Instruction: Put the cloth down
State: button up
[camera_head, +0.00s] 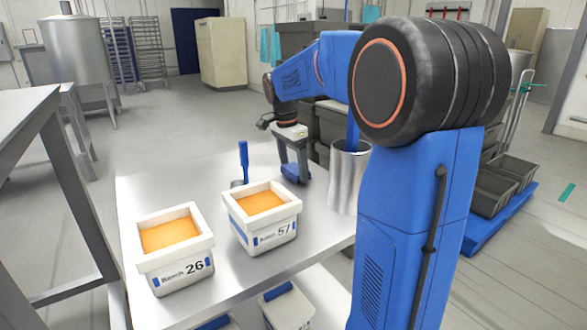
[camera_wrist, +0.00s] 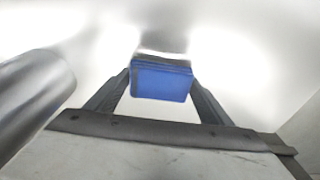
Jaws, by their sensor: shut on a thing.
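The blue cloth (camera_head: 295,173) is a small folded piece low over the metal table (camera_head: 185,190), at its back right. My gripper (camera_head: 296,168) points down and is shut on it. In the wrist view the cloth (camera_wrist: 162,80) sits between the two fingertips (camera_wrist: 162,78), with shiny metal behind it. I cannot tell whether the cloth touches the table top.
Two white tubs with orange contents, Batch 26 (camera_head: 182,268) and Batch 57 (camera_head: 265,228), stand nearer on the table. A small cup with a blue handle (camera_head: 243,160) is left of my gripper. A tall metal container (camera_head: 346,180) stands close on the right.

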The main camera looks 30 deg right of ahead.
aim_at(289, 171)
jog(key=shift+f, duration=0.5)
jog(key=shift+s+f, duration=0.15)
jog(key=shift+f, duration=0.1)
jog(key=o, duration=1)
jog(key=shift+f, duration=0.15)
jog(key=shift+r, duration=0.7)
jog(key=r, duration=0.4)
jog(key=a+r, duration=0.1)
jog(key=r, duration=0.7)
jog(key=shift+a, duration=0.4)
